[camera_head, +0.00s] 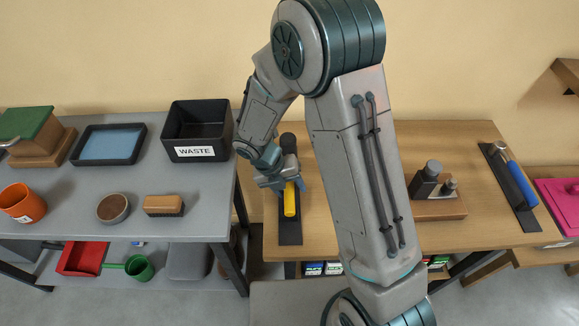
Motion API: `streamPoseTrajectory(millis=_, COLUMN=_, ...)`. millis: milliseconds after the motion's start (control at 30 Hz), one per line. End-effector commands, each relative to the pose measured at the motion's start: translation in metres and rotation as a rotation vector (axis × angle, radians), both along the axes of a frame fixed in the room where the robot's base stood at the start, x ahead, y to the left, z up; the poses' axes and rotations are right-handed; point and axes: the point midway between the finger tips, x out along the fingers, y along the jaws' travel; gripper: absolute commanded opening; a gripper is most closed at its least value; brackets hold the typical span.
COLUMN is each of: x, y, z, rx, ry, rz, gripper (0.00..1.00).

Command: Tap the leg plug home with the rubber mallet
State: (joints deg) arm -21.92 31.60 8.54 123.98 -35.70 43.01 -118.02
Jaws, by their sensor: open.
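The rubber mallet has a yellow handle (290,203) and a dark head (288,143). It lies on a narrow black mat (290,235) on the wooden table, handle toward the front. My gripper (288,186) is open, right at the upper part of the handle, with fingers showing on both sides. I cannot tell whether they touch it. Right of my arm, a wooden block (440,208) carries a dark upright post (427,178) and a smaller dark piece with a light top (449,187). I cannot tell which is the leg plug.
A blue-handled tool (515,175) lies on another black mat at the right. On the grey bench at left are a black WASTE bin (198,128), a blue-lined tray (109,145), a brush (164,205), a round bowl (113,207) and an orange cup (22,202). My arm hides mid-table.

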Motion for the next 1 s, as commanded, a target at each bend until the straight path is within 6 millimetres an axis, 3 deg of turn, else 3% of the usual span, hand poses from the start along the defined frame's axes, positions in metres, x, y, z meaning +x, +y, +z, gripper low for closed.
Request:
streamPoseTrajectory(millis=33, x=0.000, y=0.000, z=0.000, rx=0.000, ry=0.000, rz=0.000, gripper=0.49)
streamPoseTrajectory(millis=200, x=0.000, y=0.000, z=0.000, rx=0.000, ry=0.000, rz=0.000, gripper=0.02)
streamPoseTrajectory(millis=467, x=0.000, y=0.000, z=0.005, rx=0.000, ry=0.000, rz=-0.001, gripper=0.00)
streamPoseTrajectory(millis=1000, x=0.000, y=0.000, z=0.049, rx=0.000, ry=0.000, rz=-0.001, gripper=0.00)
